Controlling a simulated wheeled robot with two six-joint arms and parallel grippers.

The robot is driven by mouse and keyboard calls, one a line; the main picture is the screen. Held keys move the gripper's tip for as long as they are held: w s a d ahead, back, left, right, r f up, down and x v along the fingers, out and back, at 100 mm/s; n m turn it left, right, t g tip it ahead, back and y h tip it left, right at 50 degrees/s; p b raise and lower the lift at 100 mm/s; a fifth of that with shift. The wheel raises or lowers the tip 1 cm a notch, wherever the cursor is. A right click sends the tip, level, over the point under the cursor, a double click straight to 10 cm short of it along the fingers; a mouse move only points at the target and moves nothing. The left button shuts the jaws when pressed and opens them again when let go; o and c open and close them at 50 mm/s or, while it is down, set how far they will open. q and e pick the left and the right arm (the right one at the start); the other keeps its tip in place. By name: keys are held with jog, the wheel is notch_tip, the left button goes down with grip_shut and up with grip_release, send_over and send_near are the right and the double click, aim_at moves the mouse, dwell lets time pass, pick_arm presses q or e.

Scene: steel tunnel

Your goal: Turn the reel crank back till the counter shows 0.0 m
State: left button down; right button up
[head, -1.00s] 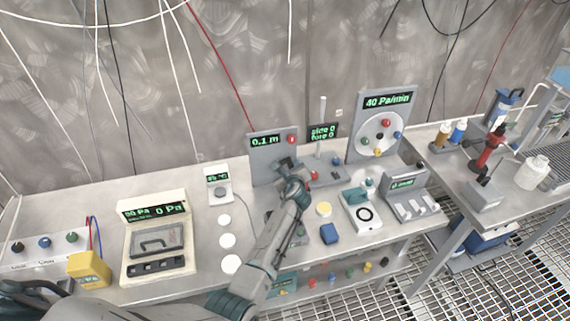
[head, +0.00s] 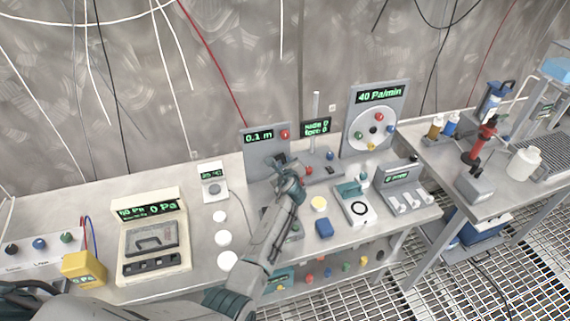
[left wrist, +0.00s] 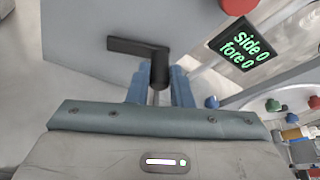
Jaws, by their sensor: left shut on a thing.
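The reel panel (head: 252,159) is a grey upright plate at the back of the bench. Its counter (head: 258,137) reads 0.1 m in green, with a red button (head: 285,134) to its right. The crank (left wrist: 135,48) is a black bar with a knob-like handle at its right end, in front of the grey plate in the left wrist view. My left gripper (head: 284,166) is at the panel. In the left wrist view its blue-grey fingers (left wrist: 160,88) are shut on the crank's handle. In the head view the gripper hides much of the crank. My right gripper is not visible.
A display (head: 316,128) with side and fore readings stands right of the reel. A disc panel (head: 374,125) reading 40 Pa/min is farther right. A blue block (head: 324,229) and white discs (head: 223,238) lie on the bench near my left arm.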

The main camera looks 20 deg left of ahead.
pick_arm(q)
jog(key=shift+r, duration=0.15)
jog(key=shift+a+r, duration=0.1)
jog(key=shift+r, duration=0.05)
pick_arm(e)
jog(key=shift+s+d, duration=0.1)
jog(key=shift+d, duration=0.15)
